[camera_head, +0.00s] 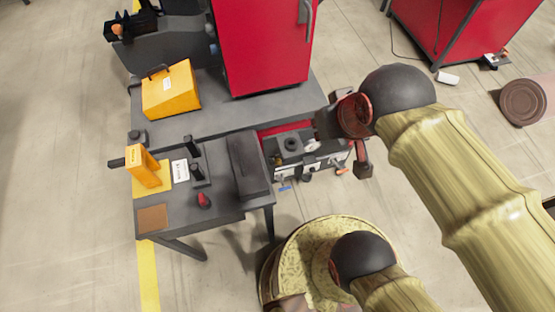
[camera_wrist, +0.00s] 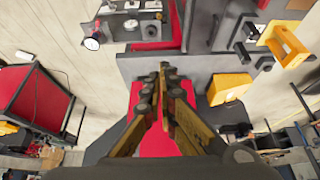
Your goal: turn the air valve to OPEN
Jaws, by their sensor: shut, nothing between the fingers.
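A light grey pneumatic unit with dark round knobs (camera_head: 306,141) sits low at the right end of the grey table. In the wrist view it shows at the top left, with a round white gauge (camera_wrist: 92,44) on its side. A small orange lever (camera_head: 342,171) at its right end may be the air valve handle; I cannot read any OPEN marking. My gripper (camera_wrist: 164,70) is shut and empty, its dark fingertips close together above the table area, apart from the unit. In the head view my arm hides most of the gripper.
A tall red cabinet (camera_head: 262,45) stands behind. The grey table (camera_head: 225,205) bears a yellow bracket (camera_head: 147,168), a red knob (camera_head: 204,200) and black posts. A yellow box (camera_head: 171,90) sits farther back. Open floor (camera_head: 60,200) lies at the left.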

